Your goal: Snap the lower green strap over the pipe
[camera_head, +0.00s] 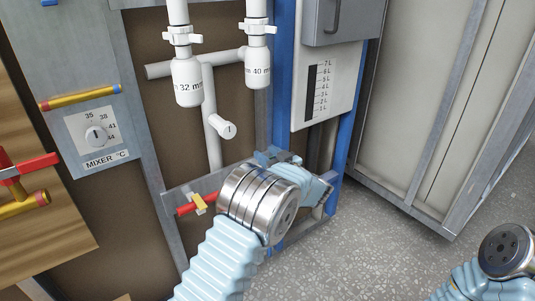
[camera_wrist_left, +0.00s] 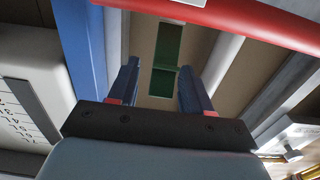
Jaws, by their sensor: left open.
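A green strap-like piece (camera_wrist_left: 168,43) shows in the left wrist view, set in a pale brown panel beyond my left gripper (camera_wrist_left: 159,68). A crosswise edge divides it into an upper and a lower part. The gripper's blue fingers are apart, one on each side of the green piece, with nothing seen held. I cannot tell how far it is from the tips. A grey-white pipe (camera_wrist_left: 222,62) runs to the right of the fingers. In the head view my left gripper (camera_head: 278,156) is at the lower frame; my wrist hides what lies behind it. No green strap shows there.
A red bar (camera_wrist_left: 235,12) crosses the top of the wrist view. A blue post (camera_head: 283,80) and level-gauge panel (camera_head: 340,90) stand near the gripper. White pipes (camera_head: 210,120), a mixer panel (camera_head: 97,134) and a red-handled valve (camera_head: 198,203) are to the left. Floor (camera_head: 385,240) is open at right.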

